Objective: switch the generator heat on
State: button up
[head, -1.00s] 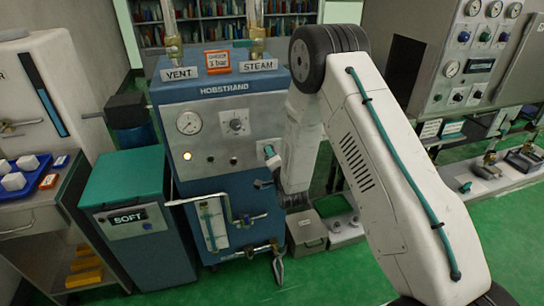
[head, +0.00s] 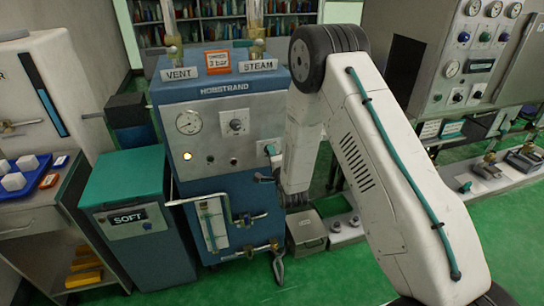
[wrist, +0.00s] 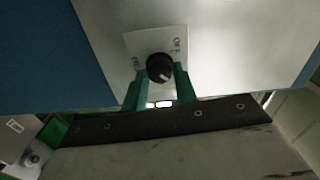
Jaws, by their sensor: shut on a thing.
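The generator (head: 218,98) is a blue cabinet with a pale front panel marked HOBSTRAND. In the wrist view a round black knob (wrist: 160,68) sits on a pale plate (wrist: 150,42) with a small label on each side; the right one seems to read OFF. The two green fingers of my gripper (wrist: 160,88) are closed around this knob, one on each side. A pale mark shows on the knob, but its exact setting is hard to tell. In the head view the green fingertips (head: 270,149) show at the panel's right side, and my arm hides the gripped knob.
A gauge (head: 189,122), another knob (head: 235,123) and a glowing amber lamp (head: 187,156) are on the panel. Pipes and a sight glass (head: 213,222) stick out below. The SOFT cabinet (head: 127,217) stands close at left. Green floor lies open in front.

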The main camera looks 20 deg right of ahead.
jog(key=o, duration=1)
jog(key=shift+c, duration=0.2)
jog(key=s, duration=0.8)
jog(key=shift+f, duration=0.1)
